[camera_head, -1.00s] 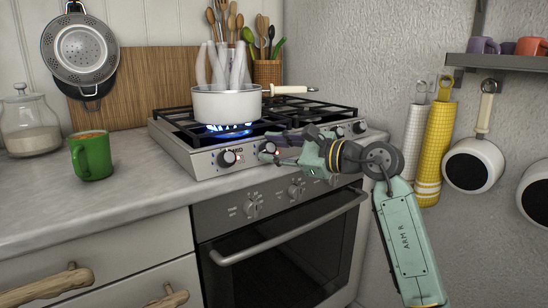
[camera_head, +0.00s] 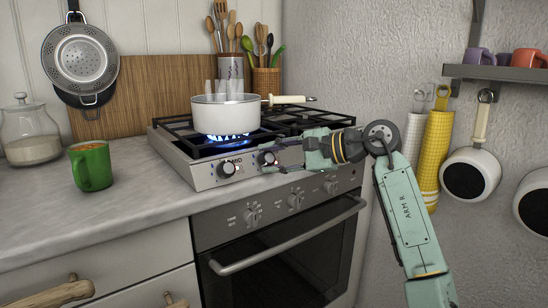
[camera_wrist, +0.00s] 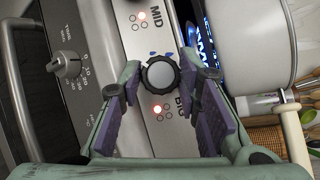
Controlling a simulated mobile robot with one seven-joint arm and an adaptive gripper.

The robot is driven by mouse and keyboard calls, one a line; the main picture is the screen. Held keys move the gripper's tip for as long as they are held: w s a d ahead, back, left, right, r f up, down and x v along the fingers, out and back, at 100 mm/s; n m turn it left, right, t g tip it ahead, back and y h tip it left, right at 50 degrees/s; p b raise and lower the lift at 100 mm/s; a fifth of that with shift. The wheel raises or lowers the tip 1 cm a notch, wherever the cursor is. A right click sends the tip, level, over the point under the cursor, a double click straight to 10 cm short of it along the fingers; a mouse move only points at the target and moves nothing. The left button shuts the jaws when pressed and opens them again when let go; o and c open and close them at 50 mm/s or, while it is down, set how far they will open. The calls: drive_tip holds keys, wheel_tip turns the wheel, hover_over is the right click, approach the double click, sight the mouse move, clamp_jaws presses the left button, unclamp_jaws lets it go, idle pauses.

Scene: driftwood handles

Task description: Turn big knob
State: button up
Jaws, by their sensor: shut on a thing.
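The big knob (camera_wrist: 160,74), dark and round with a ribbed rim, sits on the stove's steel front panel in the wrist view, beside a partly hidden "BIG" label. A lit indicator (camera_wrist: 157,108) glows near it. My gripper (camera_wrist: 160,78) has its two purple-padded fingers on either side of the knob, shut on it. In the head view, my gripper (camera_head: 268,163) reaches in from the right to the panel, and the knob (camera_head: 267,158) is partly covered by the fingers. The knob's pointer direction is hard to tell.
A white pot (camera_head: 225,112) steams over a blue flame (camera_head: 226,139), its handle pointing right. Another knob (camera_head: 228,169) is left of my gripper. The oven knobs (camera_head: 252,215) and oven handle (camera_head: 290,238) are below. A green mug (camera_head: 91,167) stands on the left counter.

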drive_tip(key=shift+w, duration=0.1)
drive_tip(key=o, duration=1.1)
drive_tip(key=shift+f, duration=0.1)
